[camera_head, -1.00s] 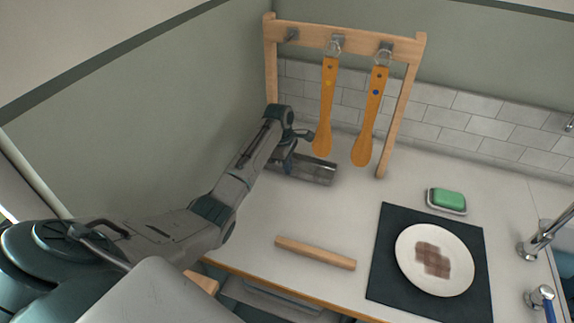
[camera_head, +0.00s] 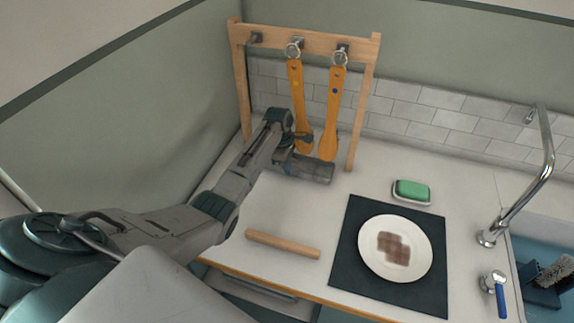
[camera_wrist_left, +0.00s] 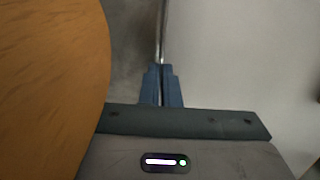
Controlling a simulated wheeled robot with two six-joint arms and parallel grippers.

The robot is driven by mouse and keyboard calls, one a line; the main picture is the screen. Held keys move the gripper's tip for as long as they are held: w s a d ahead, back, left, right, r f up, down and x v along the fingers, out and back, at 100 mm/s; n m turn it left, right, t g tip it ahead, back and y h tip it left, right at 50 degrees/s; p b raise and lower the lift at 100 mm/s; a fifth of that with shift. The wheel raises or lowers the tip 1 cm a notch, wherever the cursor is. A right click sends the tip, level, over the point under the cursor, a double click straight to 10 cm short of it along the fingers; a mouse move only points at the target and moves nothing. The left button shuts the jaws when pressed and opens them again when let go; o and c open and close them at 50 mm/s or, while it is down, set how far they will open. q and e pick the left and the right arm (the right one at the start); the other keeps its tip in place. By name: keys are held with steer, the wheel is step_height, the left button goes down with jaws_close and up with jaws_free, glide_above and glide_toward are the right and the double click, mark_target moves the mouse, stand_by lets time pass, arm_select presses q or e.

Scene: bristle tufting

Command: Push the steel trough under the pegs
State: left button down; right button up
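The steel trough (camera_head: 318,173) lies on the counter at the foot of the wooden peg rack (camera_head: 360,110), below two hanging orange paddle-like tools (camera_head: 297,90) (camera_head: 335,100). My left arm covers the trough's left part. My left gripper (camera_head: 298,152) is at the trough, near the lower ends of the orange tools. In the left wrist view the blue fingers (camera_wrist_left: 162,85) are closed together on the trough's thin bright rim (camera_wrist_left: 161,35). A large orange surface (camera_wrist_left: 50,80), apparently one of the hanging tools, is close at the left. My right gripper is not in view.
The leftmost peg (camera_head: 255,38) is bare. A wooden stick (camera_head: 282,244) lies near the counter's front edge. A dark mat (camera_head: 348,260) with a white plate (camera_head: 375,265), a green sponge (camera_head: 412,189) in a dish and a tap (camera_head: 545,165) are to the right.

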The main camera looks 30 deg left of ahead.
arm_select(q)
steer(key=c, duration=1.6)
jaws_free()
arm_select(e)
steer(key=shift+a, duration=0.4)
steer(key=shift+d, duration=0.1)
arm_select(q)
steer(key=shift+a+r, duration=0.1)
steer(key=shift+r, duration=0.15)
steer(key=r, duration=0.3)
steer(key=a+r+b, duration=0.1)
steer(key=r, duration=0.6)
steer(key=shift+s+a+r+b, duration=0.15)
steer(key=shift+a+b, duration=0.05)
steer(key=shift+b, duration=0.2)
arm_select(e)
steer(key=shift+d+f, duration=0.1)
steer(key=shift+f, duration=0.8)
